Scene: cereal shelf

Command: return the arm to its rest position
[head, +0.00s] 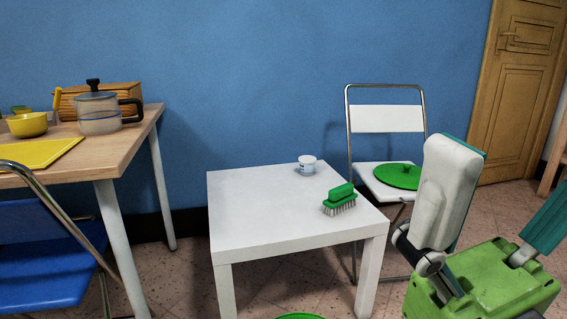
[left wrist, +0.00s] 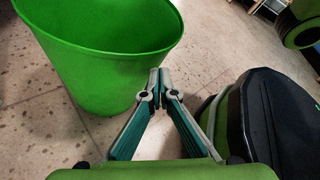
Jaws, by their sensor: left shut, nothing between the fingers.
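My left gripper (left wrist: 160,82) shows in the left wrist view. Its two teal and grey fingers meet at the tips, with nothing between them. It is low over the speckled floor, beside a large green bin (left wrist: 105,65) on the left. The left arm is not in the head view. My right gripper (head: 508,180) is large and close at the right of the head view. Its fingers are spread apart from the green palm, and no object shows between them. The right finger is partly cut off by the picture's edge.
A white table (head: 260,215) holds a green brush (head: 340,200) and a small white cup (head: 307,164). A white chair (head: 388,119) bears a green plate (head: 398,176). At left stand a wooden table (head: 125,138) with kitchenware and a blue chair (head: 40,255).

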